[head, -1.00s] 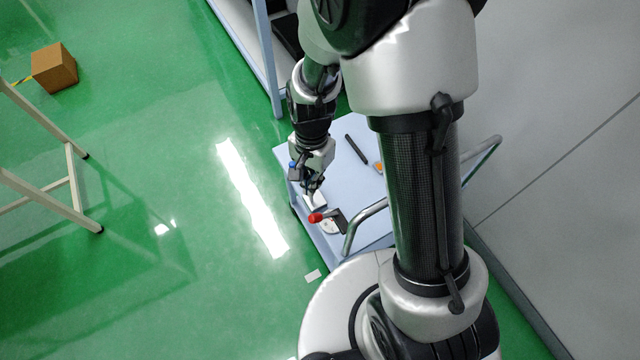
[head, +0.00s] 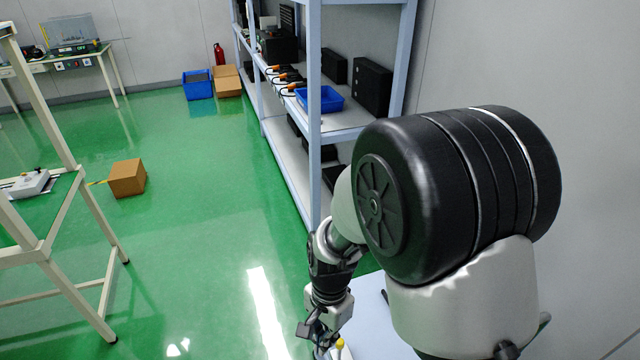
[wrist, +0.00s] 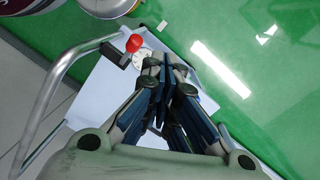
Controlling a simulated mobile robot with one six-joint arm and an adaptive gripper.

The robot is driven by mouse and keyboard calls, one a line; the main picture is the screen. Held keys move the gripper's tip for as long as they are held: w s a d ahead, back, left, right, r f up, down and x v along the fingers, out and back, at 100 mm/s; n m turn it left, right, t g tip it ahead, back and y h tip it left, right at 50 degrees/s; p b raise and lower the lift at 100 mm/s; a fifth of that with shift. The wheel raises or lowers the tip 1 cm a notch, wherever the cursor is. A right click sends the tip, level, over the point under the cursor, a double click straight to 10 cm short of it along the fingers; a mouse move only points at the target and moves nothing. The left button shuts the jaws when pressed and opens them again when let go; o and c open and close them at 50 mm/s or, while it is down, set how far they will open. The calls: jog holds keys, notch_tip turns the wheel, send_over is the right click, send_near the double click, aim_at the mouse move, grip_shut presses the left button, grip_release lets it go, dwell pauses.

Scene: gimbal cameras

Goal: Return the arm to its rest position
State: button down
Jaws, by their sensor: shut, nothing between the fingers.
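My gripper (head: 316,334) is low in the head view, at the left edge of the pale cart (head: 375,312). In the wrist view my gripper (wrist: 166,62) has its fingers together with nothing between them. It points over the cart top (wrist: 92,95), near a red knob (wrist: 133,43), a black block (wrist: 113,54) and a white round piece (wrist: 146,58). It looks apart from them, though the fingers hide part of the white piece. My arm is bent, with its large dark joint filling the right of the head view.
The cart's metal handle (wrist: 40,112) curves along the left of the wrist view. A shelf rack (head: 314,130) with a blue bin (head: 320,99) stands behind my arm. A cardboard box (head: 127,178) is on the floor, with a pale-framed table (head: 45,250) at left. Green floor between is open.

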jog(key=s+d+r+n+t+b, duration=0.1)
jog(key=s+d+r+n+t, duration=0.2)
jog(key=r, duration=0.6)
jog(key=s+d+r+n+t+b, duration=0.1)
jog(key=s+d+r+n, duration=0.15)
jog(key=d+r, duration=0.45)
jog(key=s+d+r+n+t, duration=0.2)
jog(key=s+r+n, duration=0.1)
jog(key=s+r, duration=0.2)
jog(key=shift+s+r, duration=0.2)
jog(key=shift+s, duration=0.75)
jog(key=shift+n, duration=0.25)
